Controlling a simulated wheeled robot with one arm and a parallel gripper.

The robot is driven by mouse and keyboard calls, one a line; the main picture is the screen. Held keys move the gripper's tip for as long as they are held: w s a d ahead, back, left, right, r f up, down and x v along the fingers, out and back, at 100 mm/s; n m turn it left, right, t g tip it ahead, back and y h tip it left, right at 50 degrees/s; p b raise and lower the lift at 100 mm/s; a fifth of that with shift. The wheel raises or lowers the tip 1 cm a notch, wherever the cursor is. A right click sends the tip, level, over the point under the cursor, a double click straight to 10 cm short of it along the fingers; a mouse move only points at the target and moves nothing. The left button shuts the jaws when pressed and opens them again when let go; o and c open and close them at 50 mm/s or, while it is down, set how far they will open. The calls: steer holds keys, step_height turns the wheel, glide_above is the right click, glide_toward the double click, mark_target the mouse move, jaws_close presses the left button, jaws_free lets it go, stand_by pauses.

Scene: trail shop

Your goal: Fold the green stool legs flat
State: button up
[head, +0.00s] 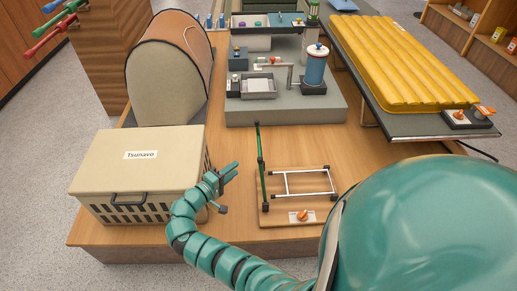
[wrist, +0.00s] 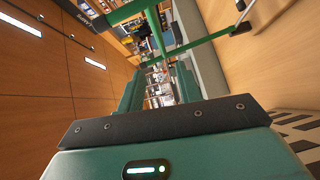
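A small stool frame sits on a wooden board (head: 290,213) at the centre of the counter. Its green legs (head: 261,165) stand upright along the board's left side, seen nearly edge-on. A silver leg frame (head: 305,183) lies flat over the board to the right. My gripper (head: 229,173) is left of the green legs, apart from them, with its fingers pointing up and right. In the wrist view the green legs (wrist: 205,42) cross the top, beyond the fingertips. The two fingers (wrist: 160,82) are apart with nothing between them.
A beige lidded crate (head: 140,170) stands close on the left, a tan domed pack (head: 170,70) behind it. A grey platform (head: 285,112) with a blue canister (head: 315,68) is behind the board. A yellow mat (head: 400,60) lies at right. An orange knob (head: 303,215) is at the board's front.

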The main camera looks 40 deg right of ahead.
mark_target(260, 148)
steer(key=b+x, duration=0.1)
steer(key=x, duration=1.4)
steer(key=shift+s, duration=0.1)
jaws_close()
